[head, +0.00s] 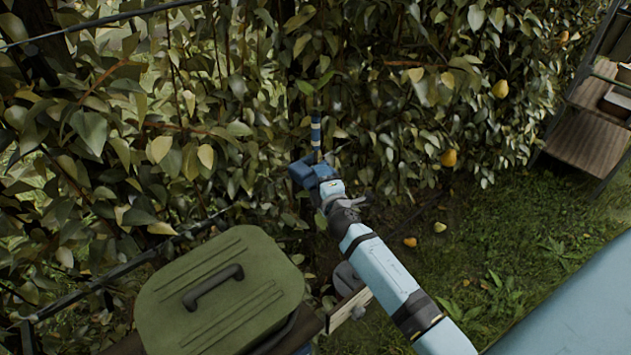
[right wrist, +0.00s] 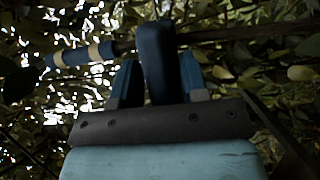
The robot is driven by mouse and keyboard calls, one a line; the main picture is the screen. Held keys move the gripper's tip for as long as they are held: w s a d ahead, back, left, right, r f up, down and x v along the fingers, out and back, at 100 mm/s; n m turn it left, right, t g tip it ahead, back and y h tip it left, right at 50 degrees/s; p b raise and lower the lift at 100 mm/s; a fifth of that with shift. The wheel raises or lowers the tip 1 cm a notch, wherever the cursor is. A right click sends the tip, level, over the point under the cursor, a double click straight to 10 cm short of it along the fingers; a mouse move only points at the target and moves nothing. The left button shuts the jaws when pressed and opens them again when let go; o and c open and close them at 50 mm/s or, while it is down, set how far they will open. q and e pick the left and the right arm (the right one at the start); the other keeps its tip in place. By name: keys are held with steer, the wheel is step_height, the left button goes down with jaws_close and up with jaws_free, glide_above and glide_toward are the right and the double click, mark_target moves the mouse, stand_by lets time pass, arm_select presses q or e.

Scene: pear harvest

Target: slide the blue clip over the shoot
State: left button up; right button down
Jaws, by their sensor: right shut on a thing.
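My right gripper (head: 312,173) is at the hedge in the head view, shut on the blue clip. In the right wrist view the dark blue clip (right wrist: 157,60) stands between the two blue fingers (right wrist: 160,84). The shoot (right wrist: 205,37) runs across behind the fingertips, brown on the right, with blue and cream bands (right wrist: 82,55) at its left end. The clip's upper part overlaps the shoot; I cannot tell whether it is around it or in front of it. In the head view the banded part (head: 316,132) stands upright just above the gripper. My left gripper is not in view.
Dense leaves (head: 220,110) surround the gripper. A green lidded box (head: 225,308) with a dark handle stands at the lower left. Yellow pears (head: 500,89) hang at the right, and some lie on the grass (head: 505,240). A wooden rack (head: 585,142) stands at the far right.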

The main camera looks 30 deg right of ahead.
steer(key=shift+d+r, duration=0.15)
steer(key=shift+d, duration=0.05)
steer(key=c, duration=1)
jaws_free()
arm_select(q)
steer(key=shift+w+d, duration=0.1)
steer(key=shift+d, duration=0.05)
arm_select(e)
steer(key=shift+o, duration=0.2)
steer(key=shift+w+d, duration=0.1)
steer(key=shift+d, duration=0.05)
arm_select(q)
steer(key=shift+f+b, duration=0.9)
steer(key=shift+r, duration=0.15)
arm_select(e)
steer(key=v, duration=1.3)
steer(key=shift+s, duration=0.4)
